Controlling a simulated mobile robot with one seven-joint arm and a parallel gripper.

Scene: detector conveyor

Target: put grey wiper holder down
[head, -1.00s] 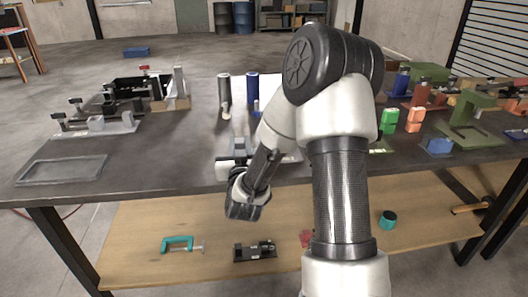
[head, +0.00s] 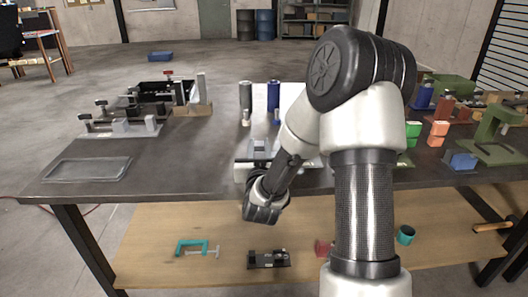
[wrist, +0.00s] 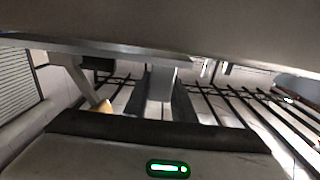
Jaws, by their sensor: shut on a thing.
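My gripper (wrist: 160,105) shows in the wrist view as two dark fingers, shut on a light grey piece between them, which I take as the grey wiper holder (wrist: 160,83). Only part of that piece shows there. In the head view my wrist hangs at the front edge of the dark table, and my arm hides the fingers. A grey block-like shape (head: 261,149) shows just behind my wrist, above the tabletop; I cannot tell whether it is the held piece or whether it touches the table.
A flat grey tray (head: 88,169) lies on the table's (head: 190,170) front left. Fixtures (head: 122,126) stand behind it. A dark cylinder (head: 246,97) and a blue one (head: 273,95) stand upright behind my wrist. A green frame (head: 492,135) stands right.

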